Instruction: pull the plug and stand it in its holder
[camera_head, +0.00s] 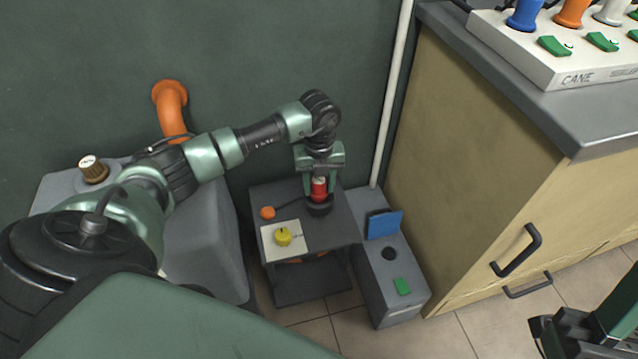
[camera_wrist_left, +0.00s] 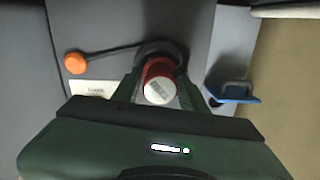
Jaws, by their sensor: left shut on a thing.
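A red plug with a pale top (camera_head: 319,186) stands upright at a black ring (camera_head: 320,207) on the dark grey stand (camera_head: 335,238). My left gripper (camera_head: 318,180) points down and is shut on the plug. The left wrist view shows the red plug (camera_wrist_left: 160,82) between the fingers, inside or just above the ring; I cannot tell which. A low grey box (camera_head: 395,288) to the right has a round dark hole (camera_head: 389,254), which looks empty. My right gripper (camera_head: 585,335) is partly in view at the lower right, its jaws unclear.
An orange ball (camera_head: 267,213) is joined by a dark cord toward the ring. A yellow knob (camera_head: 283,236) sits on a pale plate. The box has a raised blue flap (camera_head: 384,224) and a green switch (camera_head: 402,286). A wooden cabinet (camera_head: 480,170) stands close on the right.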

